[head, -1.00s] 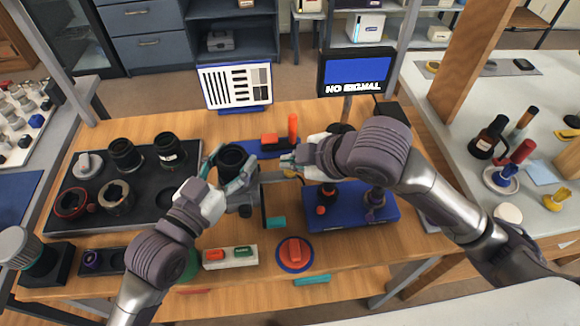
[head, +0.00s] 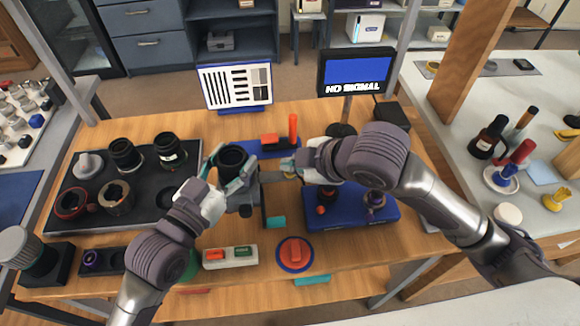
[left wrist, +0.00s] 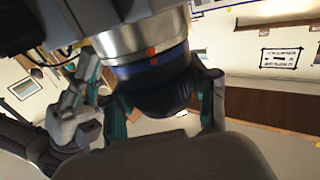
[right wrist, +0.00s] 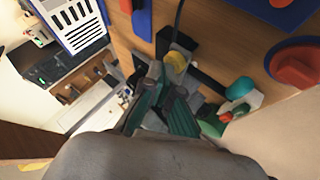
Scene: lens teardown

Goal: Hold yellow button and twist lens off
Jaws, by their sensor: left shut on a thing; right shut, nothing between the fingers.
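The black lens (head: 232,158) stands upright on a grey mount left of the table's middle. My left gripper (head: 230,174) is shut around it; the left wrist view shows the lens (left wrist: 153,70) with a silver barrel, blue band and orange mark between the fingers (left wrist: 150,97). The yellow button (right wrist: 177,61) is a round yellow cap on a dark fixture in the right wrist view. My right gripper (right wrist: 155,88) is shut and empty close to it; I cannot tell if it touches. In the head view the right fingertips (head: 287,164) are right of the lens.
A dark tray (head: 137,221) with several lens parts lies at the left. A blue tray (head: 340,222) holds small parts at the right. A red knob (head: 295,251) and a white box with two buttons (head: 230,257) sit in front. A screen (head: 354,72) stands behind.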

